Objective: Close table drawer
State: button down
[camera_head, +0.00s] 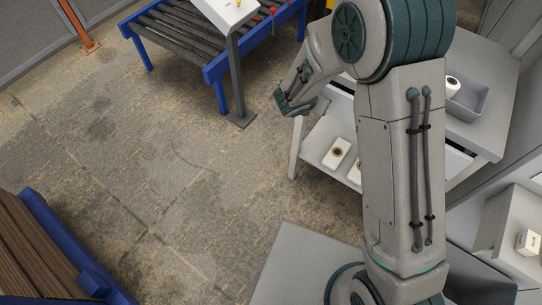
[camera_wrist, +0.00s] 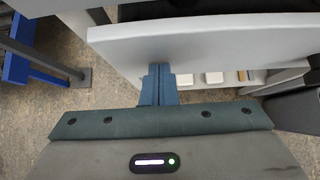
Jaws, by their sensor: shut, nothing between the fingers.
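My gripper (camera_wrist: 158,70) is shut and empty; its two blue fingers are together in the wrist view. The fingertips are at the lower edge of a broad white panel (camera_wrist: 205,45), which looks like the table drawer's front. I cannot tell whether they touch it. A dark gap shows above the panel. In the head view my gripper (camera_head: 294,105) hangs at the left end of the white table (camera_head: 480,115). My arm hides most of the drawer there, so how far it stands open is unclear.
Below the table, a shelf (camera_head: 318,160) carries small white boxes (camera_head: 336,153). A grey bin (camera_head: 470,100) stands on the tabletop. A blue-framed roller conveyor (camera_head: 185,40) is at the upper left.

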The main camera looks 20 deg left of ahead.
jog(key=w, duration=0.2)
jog(key=shift+w+d, duration=0.4)
jog(key=shift+w+r, duration=0.1)
jog(key=shift+w, duration=0.05)
jog(key=shift+w+d+r, duration=0.1)
jog(key=shift+w+d, duration=0.05)
